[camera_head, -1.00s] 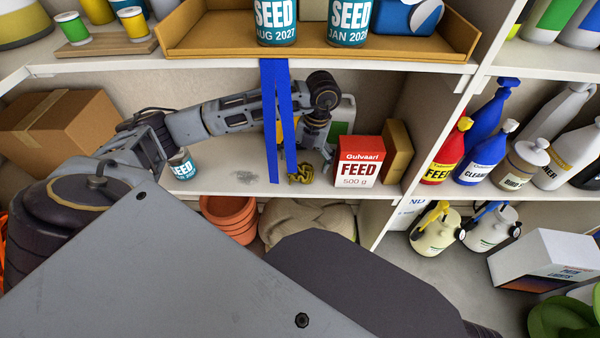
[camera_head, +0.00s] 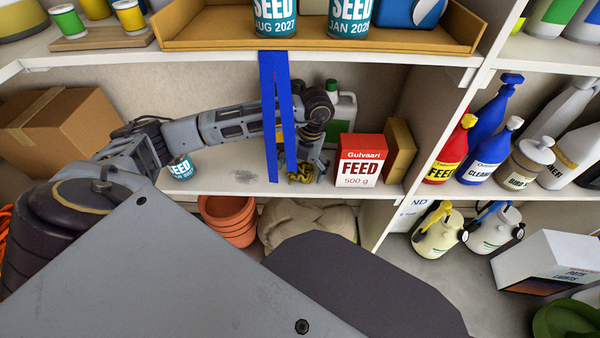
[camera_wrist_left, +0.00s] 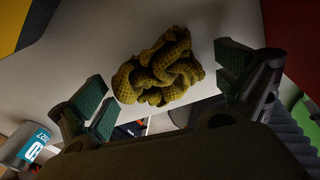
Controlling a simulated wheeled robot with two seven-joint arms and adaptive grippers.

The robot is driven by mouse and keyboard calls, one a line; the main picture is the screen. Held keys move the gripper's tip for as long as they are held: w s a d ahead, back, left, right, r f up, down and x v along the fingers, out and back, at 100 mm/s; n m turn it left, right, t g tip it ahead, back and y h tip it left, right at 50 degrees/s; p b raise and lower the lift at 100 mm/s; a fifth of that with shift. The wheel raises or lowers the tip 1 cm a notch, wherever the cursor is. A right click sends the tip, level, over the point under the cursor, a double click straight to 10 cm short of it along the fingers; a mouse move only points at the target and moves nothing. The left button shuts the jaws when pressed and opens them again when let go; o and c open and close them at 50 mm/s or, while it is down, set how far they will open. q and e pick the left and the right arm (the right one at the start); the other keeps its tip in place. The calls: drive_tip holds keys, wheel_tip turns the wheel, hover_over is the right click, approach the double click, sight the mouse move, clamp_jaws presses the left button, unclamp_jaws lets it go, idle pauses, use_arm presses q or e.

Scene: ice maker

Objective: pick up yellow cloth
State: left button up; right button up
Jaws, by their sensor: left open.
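The yellow cloth (camera_head: 303,173) lies crumpled on the middle shelf, just left of the red feed box. In the head view it is partly hidden by the hanging blue strips and my gripper. In the left wrist view the yellow cloth (camera_wrist_left: 158,68) shows as a bunched, dark yellow heap. My left gripper (camera_head: 308,165) points down at the cloth. In the left wrist view my left gripper (camera_wrist_left: 165,85) is open, with green-padded fingers on either side of the cloth. I see no finger closed on it. My right gripper is not in view.
The red feed box (camera_head: 359,160) stands close right of the cloth. Blue strips (camera_head: 277,115) hang from the upper shelf in front of my arm. The shelf between is bare.

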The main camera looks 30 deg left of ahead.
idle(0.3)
use_arm(q)
drive_tip(key=c, duration=0.6)
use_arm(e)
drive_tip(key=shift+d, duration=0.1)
